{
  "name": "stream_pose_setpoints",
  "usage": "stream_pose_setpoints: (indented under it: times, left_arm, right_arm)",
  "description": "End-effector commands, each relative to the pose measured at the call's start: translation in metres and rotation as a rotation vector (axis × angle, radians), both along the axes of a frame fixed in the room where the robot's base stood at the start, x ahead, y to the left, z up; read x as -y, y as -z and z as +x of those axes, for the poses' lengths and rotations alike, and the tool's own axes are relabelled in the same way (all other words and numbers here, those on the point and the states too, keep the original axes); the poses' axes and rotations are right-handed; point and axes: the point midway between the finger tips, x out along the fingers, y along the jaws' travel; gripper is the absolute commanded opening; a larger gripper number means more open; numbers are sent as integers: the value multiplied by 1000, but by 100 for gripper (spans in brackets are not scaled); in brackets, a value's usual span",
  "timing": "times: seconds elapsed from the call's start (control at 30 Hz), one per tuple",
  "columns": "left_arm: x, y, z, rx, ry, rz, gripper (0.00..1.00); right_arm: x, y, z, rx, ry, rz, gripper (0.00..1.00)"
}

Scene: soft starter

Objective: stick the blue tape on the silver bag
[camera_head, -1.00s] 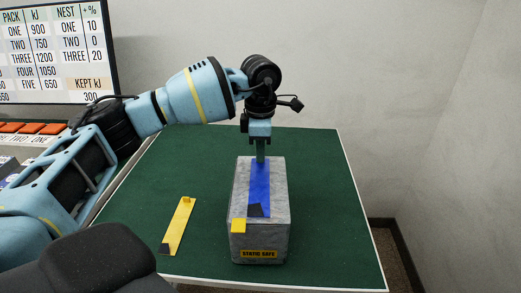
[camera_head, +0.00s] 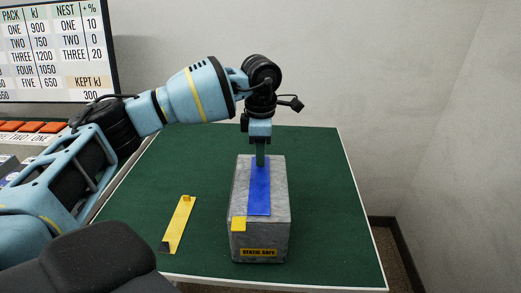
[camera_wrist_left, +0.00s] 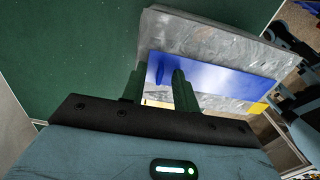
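The silver bag (camera_head: 280,195) is a grey block-shaped pack standing on the green table, with a yellow "STATIC SAFE" label on its front. The blue tape (camera_head: 259,195) lies lengthwise along its top, looking flat; it also shows in the left wrist view (camera_wrist_left: 220,75). My left gripper (camera_head: 260,164) points down at the tape's far end. In the left wrist view its two fingers (camera_wrist_left: 158,85) stand apart, with a small dark-blue upright shape between or just beyond them. Whether the fingers touch it is unclear. My right gripper is not in view.
A yellow strip (camera_head: 179,225) with a raised tab and a dark end lies on the green table (camera_head: 330,230) left of the bag. A screen (camera_head: 55,50) stands at back left. The table's right side is clear.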

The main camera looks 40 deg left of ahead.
Motion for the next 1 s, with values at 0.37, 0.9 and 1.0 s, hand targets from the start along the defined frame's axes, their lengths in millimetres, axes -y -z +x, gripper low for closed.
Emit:
stream_pose_setpoints:
  times: [0.37, 0.9, 1.0]
  left_arm:
    - [0, -16, 1, 7, -1, -1, 30]
    - [0, -79, 0, 1, 0, 0, 30]
    - [0, -79, 0, 1, 0, 0, 30]
  right_arm:
    - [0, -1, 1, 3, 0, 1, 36]
    - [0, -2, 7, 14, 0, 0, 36]
    - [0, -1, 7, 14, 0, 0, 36]
